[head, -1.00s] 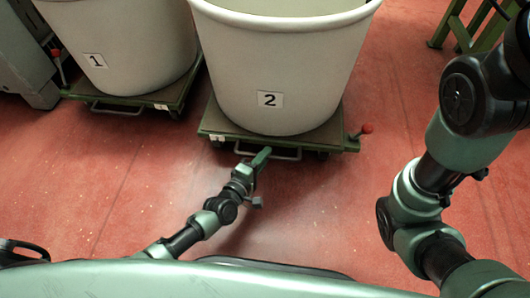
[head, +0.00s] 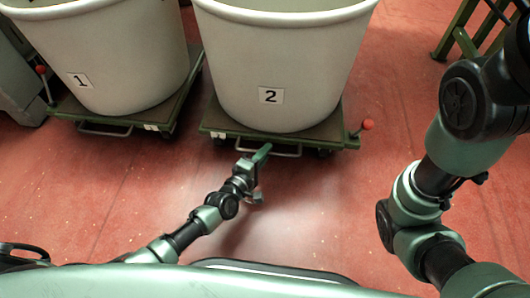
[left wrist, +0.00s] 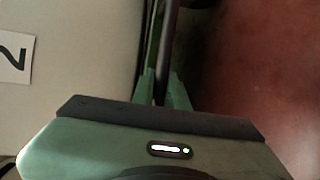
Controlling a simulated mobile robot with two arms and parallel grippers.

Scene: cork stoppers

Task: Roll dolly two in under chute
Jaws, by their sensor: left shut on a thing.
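Dolly two (head: 215,120) is a low green platform on casters. It carries a big cream tub (head: 310,60) labelled 2. A metal handle (head: 287,153) runs along its near edge. My left gripper (head: 262,152) is at that handle, left of its middle. In the left wrist view its green fingers (left wrist: 162,90) are shut on the dark bar of the handle, with the tub's side at left. A lever with a red knob (head: 367,124) sticks out at the dolly's right end. My right arm shows at the right, but its gripper is out of view. I cannot make out a chute.
Dolly one (head: 150,125) with its tub (head: 110,55) labelled 1 stands to the left, with a floor gap between. It has a red-knobbed lever (head: 41,71) too. A grey machine (head: 20,90) is at far left. Green frame legs (head: 462,35) stand at upper right. Red floor is clear between.

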